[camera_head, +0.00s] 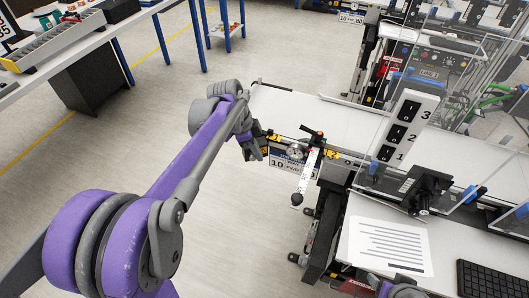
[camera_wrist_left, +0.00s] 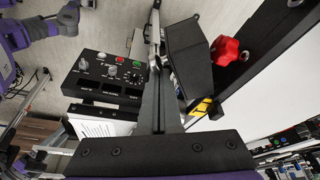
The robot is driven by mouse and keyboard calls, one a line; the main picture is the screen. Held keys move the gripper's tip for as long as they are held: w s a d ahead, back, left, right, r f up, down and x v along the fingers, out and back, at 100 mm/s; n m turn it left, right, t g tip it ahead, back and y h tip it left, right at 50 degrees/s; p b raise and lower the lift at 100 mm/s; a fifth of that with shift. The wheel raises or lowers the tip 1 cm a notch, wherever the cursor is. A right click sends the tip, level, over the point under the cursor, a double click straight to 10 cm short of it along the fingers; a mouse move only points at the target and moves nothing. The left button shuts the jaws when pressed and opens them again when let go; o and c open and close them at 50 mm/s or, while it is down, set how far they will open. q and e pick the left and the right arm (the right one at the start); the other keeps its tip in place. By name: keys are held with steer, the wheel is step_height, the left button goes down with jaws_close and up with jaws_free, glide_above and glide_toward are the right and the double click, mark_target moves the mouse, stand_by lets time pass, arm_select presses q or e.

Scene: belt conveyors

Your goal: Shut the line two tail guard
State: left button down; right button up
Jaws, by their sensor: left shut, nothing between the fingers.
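My left gripper (camera_head: 256,147) is beside the near-left end of the white belt conveyor (camera_head: 285,105) in the head view. In the left wrist view its fingers (camera_wrist_left: 158,95) point up the picture, shut and empty. A dark angled plate (camera_wrist_left: 188,55), perhaps the tail guard, stands just right of the fingers. I cannot tell whether it touches them or whether it is open. A red knob (camera_wrist_left: 226,50) sits on a black bracket beside it. In the head view my arm and hand partly cover this belt end.
A control box (camera_wrist_left: 106,75) with knobs and buttons is left of the fingers in the wrist view. A black T-handle (camera_head: 312,133) with a white scale arm sticks out from the conveyor side. Clear panels stand over the belt at right. The floor (camera_head: 180,110) at left is mostly free.

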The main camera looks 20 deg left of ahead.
mark_target(248, 148)
arm_select(q)
steer(key=a+m, duration=0.1)
steer(key=m, duration=0.1)
steer(key=a+m+g, duration=0.1)
steer(key=a+m, duration=0.1)
steer(key=m, duration=0.1)
steer(key=shift+w+a+g, duration=0.15)
steer(key=shift+w+g, duration=0.05)
steer(key=shift+g, duration=0.1)
steer(key=shift+w+a, duration=0.3)
steer(key=shift+a, duration=0.3)
arm_select(e)
steer(key=shift+w+r, duration=0.15)
steer(key=shift+r, duration=0.2)
arm_select(q)
steer(key=shift+w+r+p, duration=0.1)
steer(key=shift+r+p, duration=0.05)
steer(key=shift+p, duration=0.15)
arm_select(e)
steer(key=shift+r, duration=0.1)
